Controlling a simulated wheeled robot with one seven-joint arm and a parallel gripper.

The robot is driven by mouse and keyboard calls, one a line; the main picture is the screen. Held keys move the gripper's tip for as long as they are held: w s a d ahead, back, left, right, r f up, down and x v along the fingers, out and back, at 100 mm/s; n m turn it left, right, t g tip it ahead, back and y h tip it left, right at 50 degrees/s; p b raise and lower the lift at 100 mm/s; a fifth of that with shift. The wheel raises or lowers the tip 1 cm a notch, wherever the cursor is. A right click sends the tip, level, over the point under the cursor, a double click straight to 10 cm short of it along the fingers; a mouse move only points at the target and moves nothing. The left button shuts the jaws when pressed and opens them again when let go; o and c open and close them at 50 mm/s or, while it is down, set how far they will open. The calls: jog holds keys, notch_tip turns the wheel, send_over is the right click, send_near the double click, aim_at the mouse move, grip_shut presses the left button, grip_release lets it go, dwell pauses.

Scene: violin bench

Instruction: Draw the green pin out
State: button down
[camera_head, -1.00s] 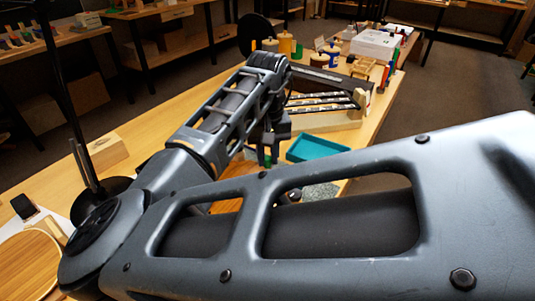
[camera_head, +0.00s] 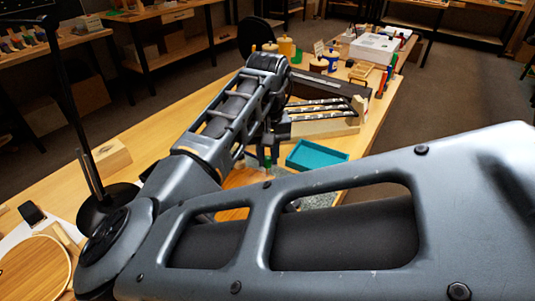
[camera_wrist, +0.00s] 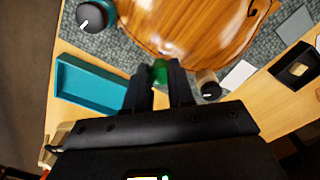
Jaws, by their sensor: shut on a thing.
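The green pin (camera_wrist: 160,73) shows in the wrist view between the two dark fingertips of my gripper (camera_wrist: 158,82), which is shut on it. The pin is at the lower edge of the brown violin body (camera_wrist: 195,22). Its lower part is hidden, so I cannot tell whether it sits in something. In the head view my gripper (camera_head: 267,150) is small and partly hidden by my arm, left of the teal tray, with a bit of green below it.
The teal tray (camera_wrist: 66,92) lies left of my gripper in the wrist view, apparently empty. Black-knobbed posts stand at left (camera_wrist: 91,17) and right (camera_wrist: 208,86) of the pin. A rack with dark bars (camera_head: 322,128) stands behind.

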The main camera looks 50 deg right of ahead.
jog(key=shift+r, duration=0.35)
notch_tip(320, 180, up, 5)
jog(key=p, duration=0.5)
jog(key=shift+r+p, duration=0.3)
jog(key=shift+r, duration=0.65)
